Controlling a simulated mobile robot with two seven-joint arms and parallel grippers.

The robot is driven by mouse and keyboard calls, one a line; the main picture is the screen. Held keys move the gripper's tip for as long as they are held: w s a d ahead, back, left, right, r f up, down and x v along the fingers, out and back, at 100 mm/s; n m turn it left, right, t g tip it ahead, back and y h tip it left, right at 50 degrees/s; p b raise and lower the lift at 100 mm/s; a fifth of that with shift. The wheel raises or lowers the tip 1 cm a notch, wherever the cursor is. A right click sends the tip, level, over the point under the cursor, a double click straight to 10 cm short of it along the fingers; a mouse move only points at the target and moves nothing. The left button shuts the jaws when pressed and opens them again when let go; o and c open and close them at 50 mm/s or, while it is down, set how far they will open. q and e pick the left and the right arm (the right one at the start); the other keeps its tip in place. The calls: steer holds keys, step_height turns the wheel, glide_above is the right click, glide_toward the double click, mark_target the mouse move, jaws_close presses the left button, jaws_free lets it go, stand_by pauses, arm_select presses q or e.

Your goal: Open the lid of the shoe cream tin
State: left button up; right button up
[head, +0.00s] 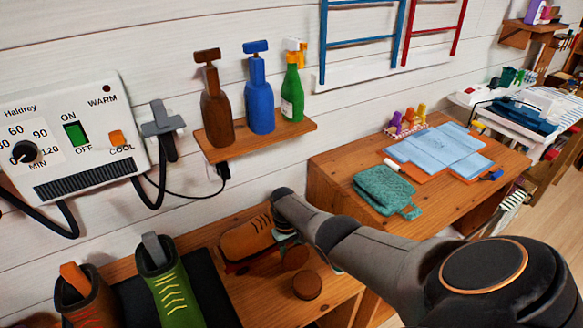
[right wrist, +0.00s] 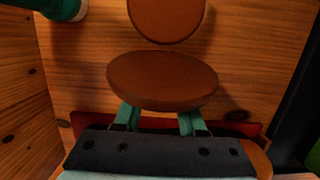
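Two round brown discs show at the wooden bench, seemingly the shoe cream tin and its lid; their matching colour makes them hard to tell apart. One disc, seemingly the lid (head: 295,257), is close to my right gripper (head: 286,237) and tilted; it also shows in the right wrist view (right wrist: 162,80). The teal fingers (right wrist: 158,122) stand apart and reach to this disc, which hides their tips; they seem closed on it. The other disc, seemingly the tin (head: 307,286), lies apart on the wood and shows at the top of the wrist view (right wrist: 166,16). My left gripper is out of view.
A brown shoe (head: 246,239) sits right beside my right gripper. A green shoe (head: 168,282) and a dark brown shoe (head: 83,300) stand at left. A shelf (head: 255,139) with several bottles hangs above. A green-and-white object (right wrist: 65,8) is near the discs.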

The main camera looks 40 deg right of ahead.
steer(key=o, duration=0.4)
steer(key=shift+c, duration=0.2)
step_height(320, 180, up, 12)
steer(key=w+p, duration=0.2)
steer(key=p, duration=0.2)
steer(key=shift+w+d+r, duration=0.15)
steer(key=shift+w+d, duration=0.05)
steer(key=shift+d, duration=0.1)
steer(key=shift+s, duration=0.1)
